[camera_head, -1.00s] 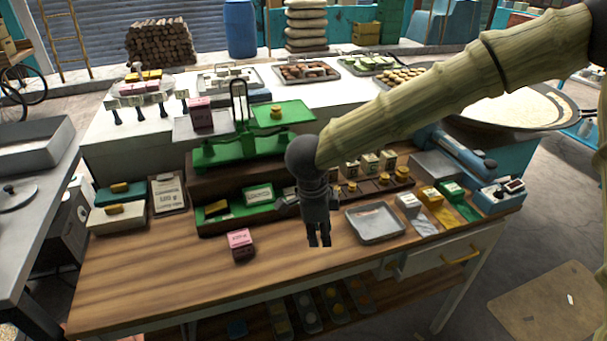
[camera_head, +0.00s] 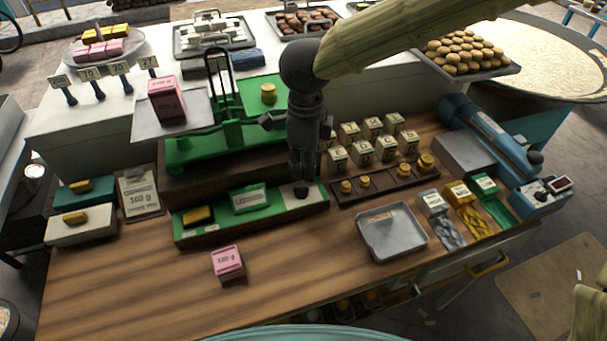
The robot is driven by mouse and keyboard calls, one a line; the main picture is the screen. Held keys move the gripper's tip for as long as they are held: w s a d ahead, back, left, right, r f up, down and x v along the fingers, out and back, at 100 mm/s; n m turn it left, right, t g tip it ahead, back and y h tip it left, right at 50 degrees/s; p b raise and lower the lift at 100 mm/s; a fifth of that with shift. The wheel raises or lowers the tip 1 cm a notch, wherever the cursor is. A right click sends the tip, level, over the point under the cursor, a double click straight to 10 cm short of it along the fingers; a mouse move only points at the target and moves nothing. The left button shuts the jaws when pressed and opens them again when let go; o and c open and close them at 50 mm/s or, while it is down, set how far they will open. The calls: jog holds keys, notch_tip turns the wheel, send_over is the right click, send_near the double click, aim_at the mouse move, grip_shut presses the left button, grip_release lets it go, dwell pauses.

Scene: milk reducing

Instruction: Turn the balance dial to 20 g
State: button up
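The green balance (camera_head: 215,150) stands at the back of the wooden table. Its left pan (camera_head: 152,124) holds a pink block (camera_head: 167,101), and its right pan (camera_head: 248,91) holds a brass weight (camera_head: 268,93). In front is a green panel (camera_head: 225,218) with a dark knob on a white patch (camera_head: 301,191) at its right end. This looks like the dial; its setting is too small to read. My gripper (camera_head: 301,178) points down right at this knob, its fingers close together. I cannot tell if they touch the knob, and they partly hide it.
Brass weights in a dark rack (camera_head: 385,184) and several small labelled boxes stand right of my gripper. A metal tray (camera_head: 392,234) and a pink box (camera_head: 228,263) are nearer the front. The front left of the wooden table (camera_head: 130,285) is clear.

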aim_at(305, 188)
jog(key=shift+s+f, duration=0.95)
jog(key=shift+s, duration=0.05)
jog(key=w+f, duration=0.1)
jog(key=f, duration=0.1)
jog(key=w+f, duration=0.1)
jog(key=f, duration=0.1)
jog(key=w+f+p, duration=0.1)
jog(key=shift+w+f, duration=0.2)
jog(key=shift+f, duration=0.2)
jog(key=shift+s, duration=0.5)
jog(key=shift+s+r, duration=0.15)
jog(key=shift+s, duration=0.2)
jog(key=shift+w+f, duration=0.2)
jog(key=shift+w, duration=0.1)
jog(key=shift+w+f, duration=0.15)
jog(key=shift+w, duration=0.05)
jog(key=c, duration=0.7)
jog(key=shift+s+r, duration=0.15)
jog(key=shift+r, duration=0.05)
grip_shut()
